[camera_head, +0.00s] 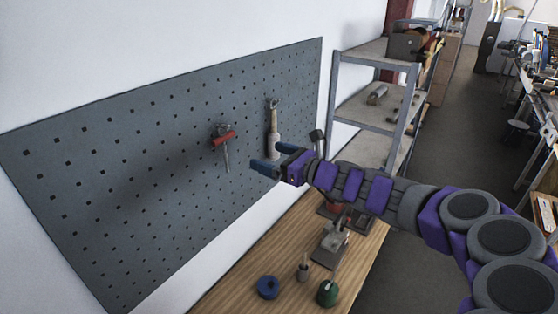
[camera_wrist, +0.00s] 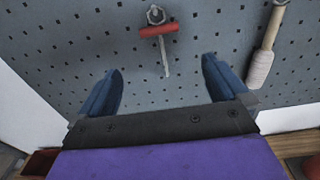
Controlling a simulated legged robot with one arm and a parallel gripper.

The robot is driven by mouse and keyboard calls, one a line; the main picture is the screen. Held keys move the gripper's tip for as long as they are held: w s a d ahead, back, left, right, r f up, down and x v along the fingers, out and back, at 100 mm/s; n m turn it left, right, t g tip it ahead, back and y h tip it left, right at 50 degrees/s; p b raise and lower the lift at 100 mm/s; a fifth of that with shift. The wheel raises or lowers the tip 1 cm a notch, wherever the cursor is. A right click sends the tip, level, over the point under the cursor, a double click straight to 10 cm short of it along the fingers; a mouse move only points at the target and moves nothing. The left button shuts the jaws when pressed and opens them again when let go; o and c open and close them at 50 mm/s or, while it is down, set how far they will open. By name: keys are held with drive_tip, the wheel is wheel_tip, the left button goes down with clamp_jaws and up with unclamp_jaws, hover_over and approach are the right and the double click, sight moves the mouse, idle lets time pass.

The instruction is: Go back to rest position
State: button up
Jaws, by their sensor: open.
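My gripper (camera_head: 269,158) is open and empty, with its blue fingers spread in front of the pegboard. In the wrist view my gripper (camera_wrist: 160,85) points at the pegboard, and a red-handled tool (camera_wrist: 160,30) hangs beyond the gap between the fingers. This red-handled tool also shows in the head view (camera_head: 223,138), left of my gripper and apart from it. A tool with a pale handle (camera_head: 274,135) hangs on the board just above my fingers, and in the wrist view it is to the right (camera_wrist: 263,62).
The grey pegboard (camera_head: 110,170) covers the left wall. Below it, a wooden table (camera_head: 245,285) holds a blue round object (camera_head: 268,287), a green object (camera_head: 327,293) and a metal stand (camera_head: 331,245). A metal shelf (camera_head: 375,115) stands behind my arm. Open floor (camera_head: 470,140) lies to the right.

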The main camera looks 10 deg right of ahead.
drive_tip(key=s+a+f+n+g+b, duration=0.35)
drive_tip(key=s+n, duration=0.25)
drive_tip(key=s, duration=0.2)
drive_tip(key=s+a+f+n+g+h+b, duration=0.1)
drive_tip(key=s+a+f+n+g+b, duration=0.2)
drive_tip(key=s+a+f+n, duration=0.4)
drive_tip(key=s+a+f+n+g+b, duration=0.2)
drive_tip(key=s+n+g+b, duration=0.25)
drive_tip(key=s, duration=0.35)
drive_tip(key=s+d+f+n+g+h+b, duration=0.1)
drive_tip(key=s+d+f+n+h+b, duration=0.15)
drive_tip(key=s+f, duration=0.3)
drive_tip(key=s+d+f+n+h+b, duration=0.1)
drive_tip(key=s+f+n+h+b, duration=0.15)
drive_tip(key=s+f, duration=0.3)
drive_tip(key=s+d+f+n+g+h+b, duration=0.2)
drive_tip(key=s+d+f+n+h+b, duration=0.2)
drive_tip(key=s+d+f, duration=0.6)
drive_tip(key=s+d+h, duration=0.1)
drive_tip(key=d+h, duration=0.1)
drive_tip(key=d, duration=0.2)
drive_tip(key=shift+f, duration=0.15)
drive_tip(key=shift+a+n, duration=0.15)
drive_tip(key=shift+n, duration=0.1)
